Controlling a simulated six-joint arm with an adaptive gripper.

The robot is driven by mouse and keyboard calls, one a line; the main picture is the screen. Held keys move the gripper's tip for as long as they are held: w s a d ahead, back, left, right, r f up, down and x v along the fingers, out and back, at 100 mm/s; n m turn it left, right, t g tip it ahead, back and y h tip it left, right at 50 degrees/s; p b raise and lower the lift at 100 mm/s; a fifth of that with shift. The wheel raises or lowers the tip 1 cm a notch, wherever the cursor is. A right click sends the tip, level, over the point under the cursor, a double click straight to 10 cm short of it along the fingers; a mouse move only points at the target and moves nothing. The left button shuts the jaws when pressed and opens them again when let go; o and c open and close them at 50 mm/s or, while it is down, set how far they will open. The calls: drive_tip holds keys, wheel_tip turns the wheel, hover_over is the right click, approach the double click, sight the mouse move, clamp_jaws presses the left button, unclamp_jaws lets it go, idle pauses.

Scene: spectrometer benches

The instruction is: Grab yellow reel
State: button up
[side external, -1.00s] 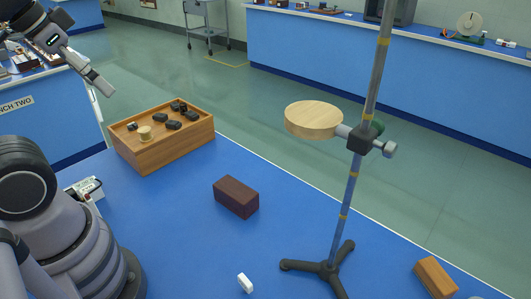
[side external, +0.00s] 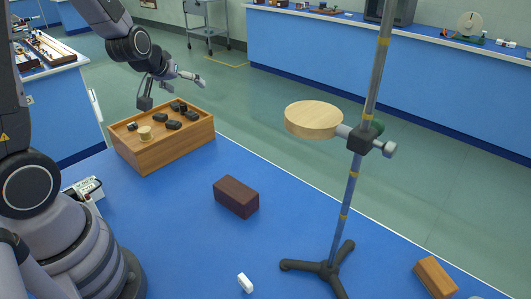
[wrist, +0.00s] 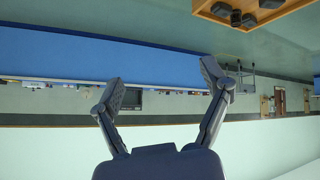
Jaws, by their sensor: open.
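The yellow reel (side external: 144,133) is a small pale-yellow spool. It sits upright at the near left of an open wooden box (side external: 165,153), beside several black pieces. My gripper (side external: 195,77) is above and behind the box in the side view, to the right of the reel and apart from it. In the wrist view, my gripper (wrist: 162,78) has its two fingers spread with nothing between them. There the box (wrist: 268,19) shows only in part at the top right with dark pieces in it, and the reel is not visible.
A dark brown block (side external: 236,197) and a white piece (side external: 245,283) lie on the blue bench. A stand (side external: 348,200) with a round wooden disc (side external: 314,119) rises at the centre right. An orange-brown block (side external: 436,277) lies at right. Bench between box and stand is mostly clear.

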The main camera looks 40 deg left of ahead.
drive_tip(key=s+a+f+n+g+y, duration=0.1)
drive_tip(key=a+f+n+y, duration=0.35)
drive_tip(key=a+f, duration=0.65)
drive_tip(key=g+y, duration=0.2)
drive_tip(key=y, duration=0.2)
approach(144, 131)
drive_tip(key=shift+n, duration=0.25)
drive_tip(key=x, duration=0.4)
drive_tip(key=shift+s+f, duration=0.1)
drive_tip(key=shift+f, duration=0.1)
drive_tip(key=shift+t, duration=0.3)
drive_tip(key=x, duration=0.7)
drive_tip(key=shift+a, duration=0.15)
drive_tip(key=c, duration=1.2)
drive_tip(key=shift+o, duration=0.2)
drive_tip(key=shift+r, duration=0.15)
